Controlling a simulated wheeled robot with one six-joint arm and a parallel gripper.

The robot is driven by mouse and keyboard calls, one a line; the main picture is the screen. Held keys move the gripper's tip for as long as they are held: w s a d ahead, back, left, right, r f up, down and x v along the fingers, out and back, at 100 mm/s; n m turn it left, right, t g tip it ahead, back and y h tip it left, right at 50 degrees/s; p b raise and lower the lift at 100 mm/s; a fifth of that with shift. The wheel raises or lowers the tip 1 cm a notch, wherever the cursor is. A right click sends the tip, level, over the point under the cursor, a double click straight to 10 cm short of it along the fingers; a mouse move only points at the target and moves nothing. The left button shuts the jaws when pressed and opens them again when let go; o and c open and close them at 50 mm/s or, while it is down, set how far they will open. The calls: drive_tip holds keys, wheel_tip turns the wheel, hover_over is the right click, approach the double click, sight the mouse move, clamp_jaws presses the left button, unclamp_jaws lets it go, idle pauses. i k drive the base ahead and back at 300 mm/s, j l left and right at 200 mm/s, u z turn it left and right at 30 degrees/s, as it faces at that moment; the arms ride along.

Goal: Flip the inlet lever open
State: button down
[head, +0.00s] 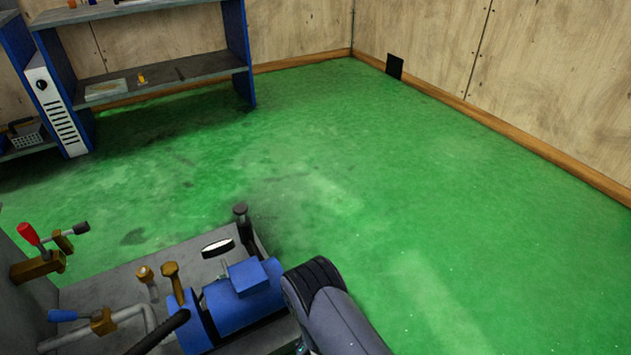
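A machine stands at the lower left in the head view. A lever with a blue handle (70,315) sits on a brass valve (103,321) on a grey pipe, its handle lying about level and pointing left. Above it, a lever with a red grip (28,233) stands tilted up from a brass block (38,268). I see no label telling which is the inlet lever. A dark grey link of my arm shows at the bottom centre. My gripper is out of view.
A blue motor or pump (237,296) with a black hose (160,331) lies right of the valve. Two brass bolt-like fittings (172,280) and a black-topped post (241,225) stand up from the base. A shelf (160,75) is at the back left. The green floor is clear.

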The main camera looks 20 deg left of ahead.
sight(55, 316)
drive_tip(key=k+j+u, duration=0.1)
drive_tip(key=j, duration=0.25)
drive_tip(key=k+j+u, duration=0.1)
drive_tip(key=k+j, duration=0.2)
drive_tip(key=k+j+u, duration=0.15)
drive_tip(key=j, duration=0.3)
drive_tip(key=k+j+u, duration=0.1)
drive_tip(key=j, duration=0.3)
drive_tip(key=i+j+u, duration=0.1)
drive_tip(key=j, duration=0.2)
drive_tip(key=i+j+u, duration=0.1)
drive_tip(key=j, duration=0.2)
drive_tip(key=i+j+u, duration=0.1)
drive_tip(key=j, duration=0.2)
